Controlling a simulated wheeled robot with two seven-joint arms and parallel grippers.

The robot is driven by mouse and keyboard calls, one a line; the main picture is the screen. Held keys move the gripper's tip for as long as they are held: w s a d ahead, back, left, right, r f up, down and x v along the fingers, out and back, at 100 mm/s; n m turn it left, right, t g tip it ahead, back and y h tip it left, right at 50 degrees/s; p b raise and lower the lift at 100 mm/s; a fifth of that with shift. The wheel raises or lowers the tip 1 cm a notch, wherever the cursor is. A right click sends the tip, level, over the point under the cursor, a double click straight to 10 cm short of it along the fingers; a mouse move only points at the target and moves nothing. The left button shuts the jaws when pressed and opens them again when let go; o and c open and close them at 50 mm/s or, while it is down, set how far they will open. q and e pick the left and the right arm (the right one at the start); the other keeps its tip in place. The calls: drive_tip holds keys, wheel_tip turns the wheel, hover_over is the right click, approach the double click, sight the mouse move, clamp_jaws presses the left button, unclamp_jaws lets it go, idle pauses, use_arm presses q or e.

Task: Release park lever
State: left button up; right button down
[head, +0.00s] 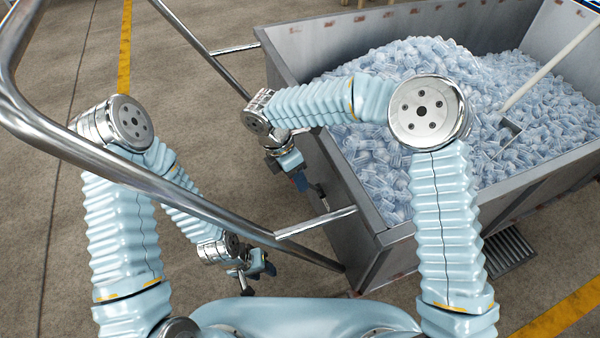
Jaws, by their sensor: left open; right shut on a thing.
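My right gripper (308,186) points down beside the near left wall of the metal cart (362,213). It is shut on a small dark lever (323,197) by that wall, which I take to be the park lever. The jaws and the wall hide part of the lever, so its exact angle is hard to tell. My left gripper (247,281) is lower in the view, below the cart's tubular handle (170,190). It is open and empty, apart from the lever.
The cart is heaped with clear tube ice (400,60), and a scoop with a pale handle (548,66) stands in it. A floor drain grate (510,250) lies at the right. Concrete floor at the left is clear.

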drive_tip(key=s+a+f+t+h+b, duration=0.1)
drive_tip(key=a+f+h, duration=0.3)
drive_tip(key=f, duration=0.4)
drive_tip(key=shift+s+a+m+t+h+b, duration=0.35)
drive_tip(key=shift+t+h+b, duration=0.3)
drive_tip(key=shift+h, duration=0.25)
drive_tip(key=shift+f, duration=0.1)
drive_tip(key=c, duration=0.8)
unclamp_jaws()
drive_tip(key=shift+d, duration=0.1)
